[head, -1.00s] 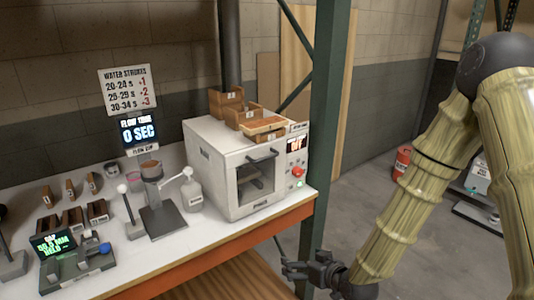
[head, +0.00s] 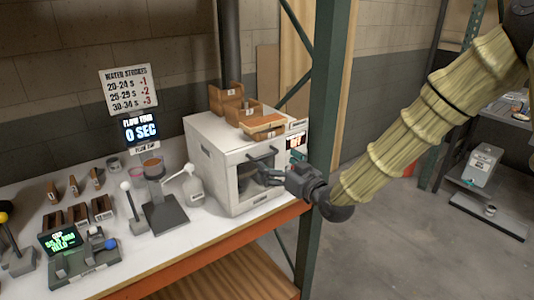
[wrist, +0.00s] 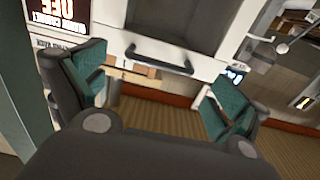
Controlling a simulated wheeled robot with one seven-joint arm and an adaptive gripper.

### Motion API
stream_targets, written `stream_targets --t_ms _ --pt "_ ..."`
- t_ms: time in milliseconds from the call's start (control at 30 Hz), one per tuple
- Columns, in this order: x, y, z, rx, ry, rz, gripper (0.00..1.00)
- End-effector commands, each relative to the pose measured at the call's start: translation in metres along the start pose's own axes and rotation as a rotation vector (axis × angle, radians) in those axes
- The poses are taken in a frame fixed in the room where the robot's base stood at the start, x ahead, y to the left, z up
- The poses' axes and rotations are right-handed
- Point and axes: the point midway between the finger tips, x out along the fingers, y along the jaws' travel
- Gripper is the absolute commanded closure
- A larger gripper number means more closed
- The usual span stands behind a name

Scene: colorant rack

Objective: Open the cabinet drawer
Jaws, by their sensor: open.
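The white cabinet (head: 222,165) stands on the right end of the bench in the head view. Its front has a dark window and a dark bar handle (head: 262,155). In the wrist view the handle (wrist: 158,62) lies across the white front below the dark window. My gripper (head: 275,172) is in front of the cabinet, at its right side, with fingers spread and nothing between them. In the wrist view the teal fingertip pads of my gripper (wrist: 160,88) sit on either side of the handle in the picture. I see no contact with it.
Wooden trays (head: 262,122) lie on the cabinet's top. A green post (head: 322,130) rises close to my wrist.

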Motion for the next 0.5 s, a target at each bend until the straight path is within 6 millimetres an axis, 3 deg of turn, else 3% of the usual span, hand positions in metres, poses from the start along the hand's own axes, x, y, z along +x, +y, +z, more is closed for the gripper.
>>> stream_targets --t_ms 200,500 --pt "0.033 0.0 -0.002 0.0 -0.001 0.0 0.02" --pt "0.051 0.001 0.0 0.0 -0.001 0.001 0.02"
